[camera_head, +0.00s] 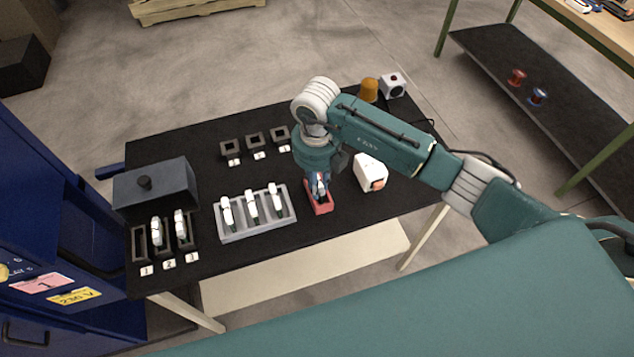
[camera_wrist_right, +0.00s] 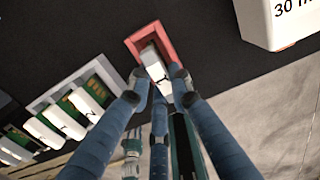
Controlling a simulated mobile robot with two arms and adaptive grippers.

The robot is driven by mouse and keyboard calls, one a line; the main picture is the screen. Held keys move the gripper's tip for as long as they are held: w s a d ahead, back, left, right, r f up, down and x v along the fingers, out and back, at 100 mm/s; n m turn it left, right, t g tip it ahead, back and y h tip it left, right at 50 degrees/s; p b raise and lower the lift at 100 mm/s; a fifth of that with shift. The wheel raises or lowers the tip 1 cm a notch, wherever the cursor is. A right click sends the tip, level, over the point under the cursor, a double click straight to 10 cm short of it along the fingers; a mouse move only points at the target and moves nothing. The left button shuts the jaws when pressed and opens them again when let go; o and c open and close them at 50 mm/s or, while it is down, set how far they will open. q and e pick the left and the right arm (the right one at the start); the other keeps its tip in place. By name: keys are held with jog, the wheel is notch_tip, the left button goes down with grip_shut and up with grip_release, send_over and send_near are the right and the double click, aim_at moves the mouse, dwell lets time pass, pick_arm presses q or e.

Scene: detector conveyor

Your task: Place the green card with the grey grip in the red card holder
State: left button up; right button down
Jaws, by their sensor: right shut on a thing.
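The red card holder (camera_head: 318,208) stands on the black table right of the grey rack. It also shows in the right wrist view (camera_wrist_right: 136,44), open side towards the camera. My right gripper (camera_head: 320,190) points down at it from above. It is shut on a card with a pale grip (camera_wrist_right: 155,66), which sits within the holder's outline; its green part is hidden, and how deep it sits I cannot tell. The grey rack (camera_head: 258,233) holds three upright cards with pale grips (camera_head: 252,206); green shows on them in the wrist view (camera_wrist_right: 84,101). My left gripper is out of view.
A white box with an orange part (camera_head: 370,171) stands close right of the holder. Dark frames numbered at their fronts (camera_head: 138,245) stand at left, two with cards, near a dark box (camera_head: 155,186). Three empty frames (camera_head: 255,139) stand at the back.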

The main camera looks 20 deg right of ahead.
jog(key=c, duration=1.6)
grip_release()
jog(key=shift+f, duration=0.15)
notch_tip(320, 180, up, 12)
jog(key=b, duration=0.3)
jog(key=shift+r, duration=0.2)
